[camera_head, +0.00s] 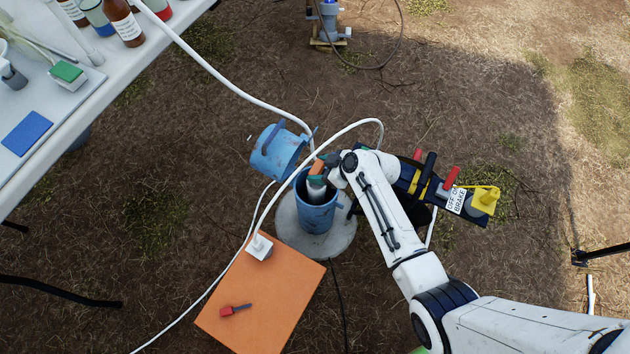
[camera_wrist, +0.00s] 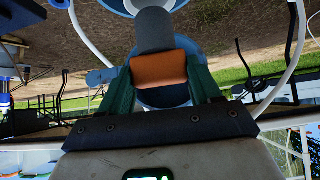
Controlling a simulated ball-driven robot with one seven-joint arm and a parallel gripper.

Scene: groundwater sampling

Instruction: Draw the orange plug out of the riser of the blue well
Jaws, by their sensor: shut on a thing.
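The blue well (camera_head: 317,217) stands upright on a round pale pad, its mouth facing up. My gripper (camera_head: 321,170) is over the mouth, shut on the orange plug (camera_head: 318,167). In the wrist view, the plug's orange block (camera_wrist: 158,70) sits between the green fingers of my gripper (camera_wrist: 160,78). A grey cylinder (camera_wrist: 154,32) extends from the block; it also shows at the well mouth in the head view (camera_head: 316,190). I cannot tell whether its lower end is inside the riser. The blue lid (camera_head: 277,153) hangs open at the left.
An orange box (camera_head: 262,300) with a red-handled tool (camera_head: 235,310) stands in front. White hoses (camera_head: 235,85) arch close by. A brake-labelled panel (camera_head: 455,198) lies to the right. A white table (camera_head: 110,62) with bottles is at upper left.

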